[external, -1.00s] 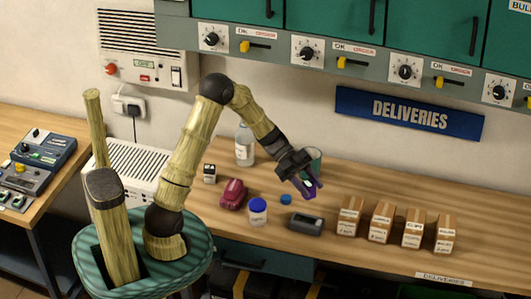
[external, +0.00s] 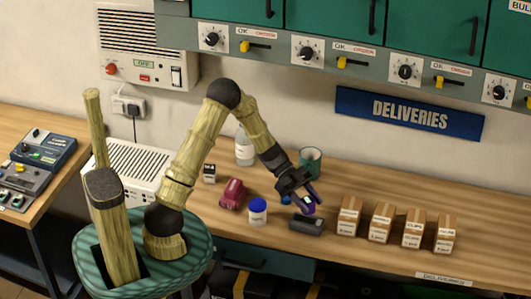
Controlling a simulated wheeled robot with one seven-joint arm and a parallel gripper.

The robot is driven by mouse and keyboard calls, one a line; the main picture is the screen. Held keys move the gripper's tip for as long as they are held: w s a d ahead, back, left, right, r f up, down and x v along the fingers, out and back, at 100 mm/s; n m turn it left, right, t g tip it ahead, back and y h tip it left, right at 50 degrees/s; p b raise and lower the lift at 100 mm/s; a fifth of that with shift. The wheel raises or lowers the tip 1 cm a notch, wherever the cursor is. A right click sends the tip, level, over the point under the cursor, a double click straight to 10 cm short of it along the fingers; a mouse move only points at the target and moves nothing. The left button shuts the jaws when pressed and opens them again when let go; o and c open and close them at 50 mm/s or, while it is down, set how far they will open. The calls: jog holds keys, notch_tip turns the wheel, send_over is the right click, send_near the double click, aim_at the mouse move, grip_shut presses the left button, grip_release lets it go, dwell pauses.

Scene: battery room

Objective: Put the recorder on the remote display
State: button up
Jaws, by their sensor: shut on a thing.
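My gripper (external: 309,205) is low over the bench, pointing down. It is shut on a small purple thing (external: 308,209), which I take to be the recorder; the fingers cover much of it and its outline is hard to make out. A dark grey box with a screen (external: 306,224), which I take to be the remote display, lies flat on the bench just below the fingertips. The purple thing is at or just above the box's back edge; I cannot tell whether they touch.
A blue-lidded jar (external: 258,212) and a red object (external: 232,194) stand left of the display. A small blue cap (external: 285,199) and a green mug (external: 310,162) are behind it. Several brown cartons (external: 348,217) stand close on the right. A clear bottle (external: 244,147) is farther back.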

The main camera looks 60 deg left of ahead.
jog(key=shift+f, duration=1.85)
jog(key=shift+f, duration=0.15)
jog(key=o, duration=1)
jog(key=shift+o, duration=0.2)
jog(key=shift+r, duration=0.2)
jog(key=v, duration=1.2)
jog(key=shift+b, duration=0.3)
